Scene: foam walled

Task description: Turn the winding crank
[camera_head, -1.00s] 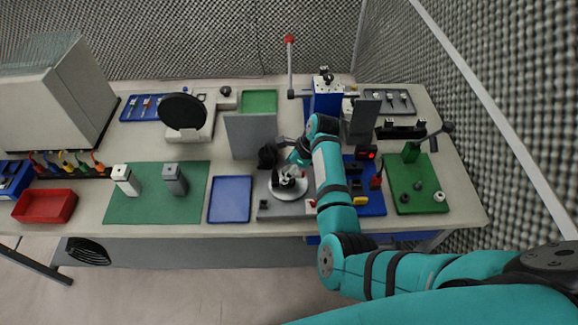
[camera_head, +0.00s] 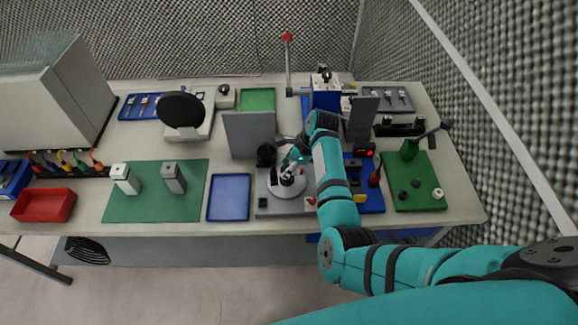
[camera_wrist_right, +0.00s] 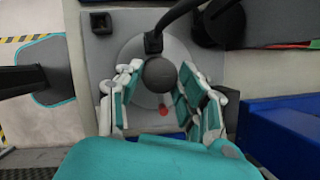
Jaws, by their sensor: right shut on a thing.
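The winding crank sits on a grey base (camera_head: 263,203) near the front edge of the bench, with a pale round disc (camera_head: 290,192) on it. In the right wrist view the disc (camera_wrist_right: 187,52) lies below a round dark crank knob (camera_wrist_right: 160,75). My right gripper (camera_head: 287,173) is over the disc, and in the right wrist view its fingers (camera_wrist_right: 160,93) are closed around the knob from both sides. A black curved bar (camera_wrist_right: 178,17) runs to a dark block beside the knob. The fingers partly hide the crank in the head view. My left gripper is not in view.
A grey upright panel (camera_head: 249,135) stands behind the crank. A blue tray (camera_head: 229,197) lies to its left, and a blue base with small parts (camera_head: 371,198) to its right. A green board (camera_head: 418,185) stands farther right. The green mat (camera_head: 150,203) has two grey blocks.

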